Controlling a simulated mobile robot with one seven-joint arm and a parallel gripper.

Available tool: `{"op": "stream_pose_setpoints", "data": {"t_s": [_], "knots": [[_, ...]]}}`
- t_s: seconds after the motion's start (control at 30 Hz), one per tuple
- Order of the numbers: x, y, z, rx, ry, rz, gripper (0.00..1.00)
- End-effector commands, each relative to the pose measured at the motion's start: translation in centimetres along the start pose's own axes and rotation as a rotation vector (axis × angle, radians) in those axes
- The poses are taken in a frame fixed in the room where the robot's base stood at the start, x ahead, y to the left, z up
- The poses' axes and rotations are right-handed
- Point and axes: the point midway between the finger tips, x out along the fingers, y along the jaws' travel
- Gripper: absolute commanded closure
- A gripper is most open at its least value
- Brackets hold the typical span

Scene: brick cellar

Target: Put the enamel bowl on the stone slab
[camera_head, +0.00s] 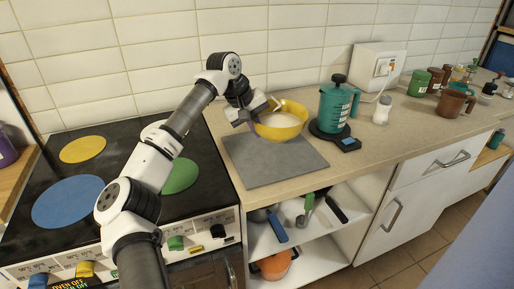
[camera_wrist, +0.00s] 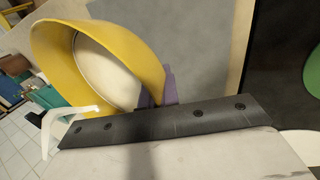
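The enamel bowl (camera_head: 287,132), yellow outside with a pale inside, is at the back edge of the grey stone slab (camera_head: 272,168). I cannot tell whether it touches the slab or hangs just above it. In the wrist view the bowl (camera_wrist: 152,62) fills the upper left, with the slab (camera_wrist: 205,45) beside it. My gripper (camera_head: 258,122) is at the bowl's left side. In the wrist view its purple fingertips (camera_wrist: 158,92) show on both sides of the rim, closed on it. The bowl's underside is hidden.
A teal kettle (camera_head: 333,108) stands on a black scale (camera_head: 328,136) right of the bowl, with a white shaker (camera_head: 382,110) beyond. The black cooktop (camera_head: 110,165) is left of the slab. The slab's front part is bare.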

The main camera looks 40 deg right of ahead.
Motion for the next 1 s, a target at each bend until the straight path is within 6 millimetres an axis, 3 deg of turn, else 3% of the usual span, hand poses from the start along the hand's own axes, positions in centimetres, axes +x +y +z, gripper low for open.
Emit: {"op": "stream_pose_setpoints", "data": {"t_s": [0.13,0.63,1.0], "knots": [[2.3,-0.9,0.0,0.001,-0.001,0.004,1.0],[6.8,-2.9,0.0,0.0,0.001,0.004,1.0],[7.4,-3.2,-0.1,0.001,0.003,0.002,1.0]]}}
